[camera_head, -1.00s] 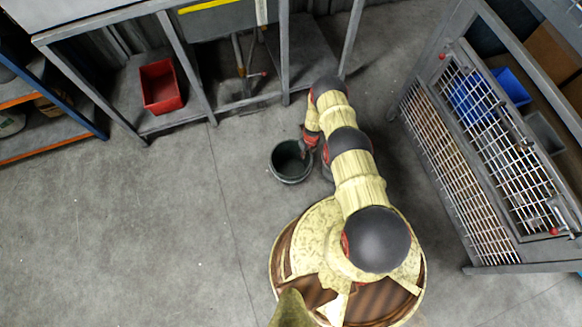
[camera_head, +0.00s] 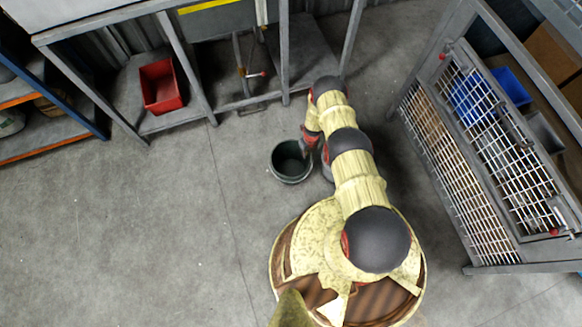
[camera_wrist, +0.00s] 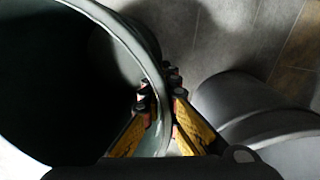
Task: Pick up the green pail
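The green pail (camera_head: 290,164) is dark green and round, with its open top facing up, left of my arm in the head view. In the wrist view its rim and wall (camera_wrist: 125,38) fill the left side, with a dark inside. My gripper (camera_wrist: 161,98) straddles the wall, one yellow finger inside the pail and one outside, both close against it. It looks shut on the wall. In the head view my gripper (camera_head: 306,149) is at the pail's right rim, small and partly hidden by my arm. I cannot tell whether the pail is off the floor.
A red bin (camera_head: 161,86) sits on a low shelf at the upper left. A metal bench frame (camera_head: 180,65) stands at the back. A wire-mesh cage (camera_head: 480,150) with blue bins (camera_head: 512,87) stands on the right. The floor to the left is clear.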

